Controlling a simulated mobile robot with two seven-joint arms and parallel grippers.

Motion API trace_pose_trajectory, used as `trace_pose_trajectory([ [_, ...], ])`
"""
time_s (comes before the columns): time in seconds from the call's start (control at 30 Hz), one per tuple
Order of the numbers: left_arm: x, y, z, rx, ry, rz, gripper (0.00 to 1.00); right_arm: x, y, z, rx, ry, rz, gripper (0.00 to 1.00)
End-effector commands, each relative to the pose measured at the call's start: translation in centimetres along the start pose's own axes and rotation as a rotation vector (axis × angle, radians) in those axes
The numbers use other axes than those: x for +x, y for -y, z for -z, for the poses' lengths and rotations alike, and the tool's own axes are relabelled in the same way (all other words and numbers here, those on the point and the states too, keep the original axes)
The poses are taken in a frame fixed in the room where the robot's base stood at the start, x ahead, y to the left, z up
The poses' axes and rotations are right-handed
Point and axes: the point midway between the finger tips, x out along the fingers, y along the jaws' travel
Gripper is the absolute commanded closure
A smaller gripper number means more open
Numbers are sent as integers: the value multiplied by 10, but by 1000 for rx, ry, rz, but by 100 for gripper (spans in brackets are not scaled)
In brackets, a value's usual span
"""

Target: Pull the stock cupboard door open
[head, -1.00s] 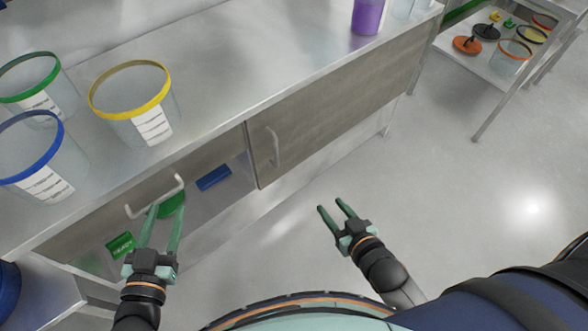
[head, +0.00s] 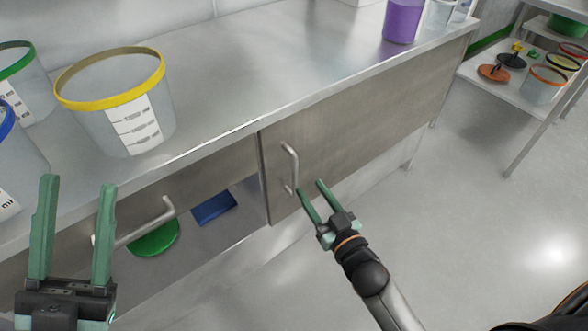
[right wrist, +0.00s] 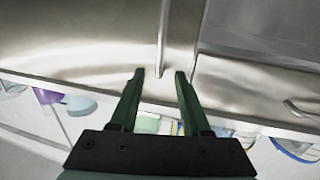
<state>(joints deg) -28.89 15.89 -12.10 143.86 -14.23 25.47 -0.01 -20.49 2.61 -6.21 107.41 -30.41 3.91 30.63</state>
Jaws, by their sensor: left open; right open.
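The wood-grey cupboard door (head: 345,135) is shut under the steel counter. Its upright bar handle (head: 291,160) is near its left edge. My right gripper (head: 310,189) is open, with its fingertips just right of the handle's lower end in the head view. In the right wrist view the handle (right wrist: 163,40) lies in line with the gap between the open fingertips of the right gripper (right wrist: 159,75). No contact shows. My left gripper (head: 78,187) is open and empty at the lower left, in front of the neighbouring front.
The neighbouring front has a bar handle (head: 135,224). Below it are a blue item (head: 214,207) and a green round item (head: 155,240). Tubs, one yellow-rimmed (head: 115,105), and a purple container (head: 402,20) stand on the counter (head: 250,85). A shelf rack (head: 505,85) stands right; floor between is clear.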

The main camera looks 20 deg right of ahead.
Motion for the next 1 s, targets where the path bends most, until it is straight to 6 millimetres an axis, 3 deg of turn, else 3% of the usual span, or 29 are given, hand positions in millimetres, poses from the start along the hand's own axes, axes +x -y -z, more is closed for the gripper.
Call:
trace_pose_trajectory([
  [0.2,-8,-4,-8,-15,4,-1,50,43,0,-1,-2,-2,1,53],
  [0.5,-13,-8,-14,-29,7,-1,50,83,0,-2,0,1,1,53],
  [0.93,-14,-9,-14,-34,8,-1,50,91,0,-1,0,3,0,53],
  [1.0,-14,-9,-14,-35,7,-1,50,91,0,-1,0,3,0,60],
])
